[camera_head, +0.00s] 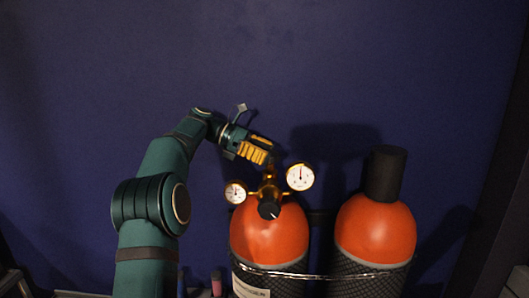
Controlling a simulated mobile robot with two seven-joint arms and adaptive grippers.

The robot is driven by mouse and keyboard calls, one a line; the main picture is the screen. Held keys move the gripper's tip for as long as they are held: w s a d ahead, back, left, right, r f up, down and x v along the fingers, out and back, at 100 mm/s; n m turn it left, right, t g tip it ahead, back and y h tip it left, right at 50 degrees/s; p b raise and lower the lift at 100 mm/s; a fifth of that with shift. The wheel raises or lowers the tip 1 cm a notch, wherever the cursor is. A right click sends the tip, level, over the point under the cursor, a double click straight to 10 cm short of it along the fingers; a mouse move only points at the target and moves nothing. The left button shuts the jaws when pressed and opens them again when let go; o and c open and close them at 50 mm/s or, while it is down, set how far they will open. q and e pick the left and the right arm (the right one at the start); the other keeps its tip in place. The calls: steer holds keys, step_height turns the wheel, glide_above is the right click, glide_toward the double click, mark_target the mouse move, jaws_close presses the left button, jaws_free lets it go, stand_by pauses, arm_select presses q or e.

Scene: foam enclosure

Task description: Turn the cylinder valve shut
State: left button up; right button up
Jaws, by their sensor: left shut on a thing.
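Two orange-topped cylinders stand side by side. The left cylinder (270,238) carries a brass valve and regulator (269,188) with two round white gauges, the left gauge (235,192) and the right gauge (300,177). A black knob (269,209) faces me below the brass body. My left gripper (268,160) reaches in from the left, just above the brass fitting, and is shut on the cylinder valve at its top. The gripper's body hides the gripped part and the finger contact. My right gripper does not show.
The right cylinder (375,230) has a black cap (386,173) and stands close beside the left one. A metal chain (320,277) runs across both. The dark blue wall (330,60) is behind.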

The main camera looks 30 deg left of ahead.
arm_select(q)
steer(key=shift+w+f+m+g, duration=0.1)
steer(key=shift+f+m+g, duration=0.1)
steer(key=shift+m+g, duration=0.55)
steer(key=o, duration=0.9)
steer(key=shift+c, duration=0.2)
steer(key=o, duration=0.4)
steer(key=shift+d+r, duration=0.1)
steer(key=shift+d, duration=0.1)
steer(key=shift+a, duration=0.1)
steer(key=shift+r+n+t, duration=0.1)
steer(key=shift+n+t, duration=0.25)
steer(key=shift+n, duration=0.1)
